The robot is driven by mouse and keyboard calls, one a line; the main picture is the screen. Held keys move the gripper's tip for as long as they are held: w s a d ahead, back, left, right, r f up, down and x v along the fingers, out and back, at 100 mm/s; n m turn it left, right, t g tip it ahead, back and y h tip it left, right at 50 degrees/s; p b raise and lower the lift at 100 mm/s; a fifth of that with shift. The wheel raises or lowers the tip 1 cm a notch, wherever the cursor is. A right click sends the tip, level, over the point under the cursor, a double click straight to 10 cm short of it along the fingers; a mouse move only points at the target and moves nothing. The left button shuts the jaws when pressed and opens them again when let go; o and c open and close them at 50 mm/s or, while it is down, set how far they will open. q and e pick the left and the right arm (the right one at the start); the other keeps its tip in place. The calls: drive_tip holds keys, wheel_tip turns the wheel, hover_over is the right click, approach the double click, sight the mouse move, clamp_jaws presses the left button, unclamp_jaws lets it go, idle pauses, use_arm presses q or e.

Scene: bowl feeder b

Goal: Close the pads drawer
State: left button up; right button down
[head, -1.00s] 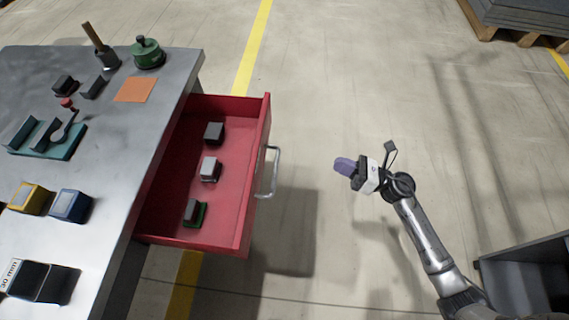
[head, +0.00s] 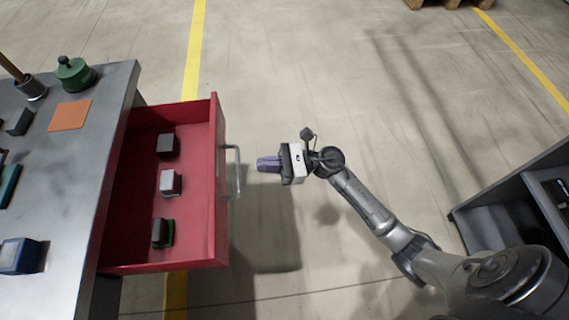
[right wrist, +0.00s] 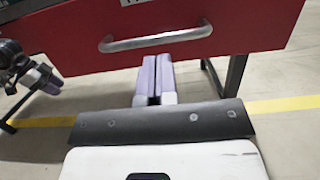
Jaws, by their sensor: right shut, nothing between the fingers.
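The red pads drawer (head: 190,250) stands pulled out from the grey workbench in the head view, with several small blocks inside. Its silver bar handle (head: 235,172) is on the front panel. The red front (right wrist: 245,30) and handle (right wrist: 155,42) also show in the right wrist view. My right gripper (head: 258,164) has its purple fingers shut and empty, pointing at the drawer front. It is just right of the handle, with a small gap in the head view. My left gripper (right wrist: 45,78) shows partly at the left of the right wrist view; its opening is unclear.
The workbench top (head: 70,180) holds a green lidded pot (head: 74,73), an orange mat (head: 70,114) and a blue block (head: 20,255). A dark cabinet (head: 510,200) stands at the right. The floor between cabinet and drawer is clear apart from my arm.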

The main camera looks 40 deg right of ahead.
drive_tip(key=shift+b+x, duration=0.4)
drive_tip(key=shift+x, duration=1.5)
drive_tip(key=shift+a, duration=0.1)
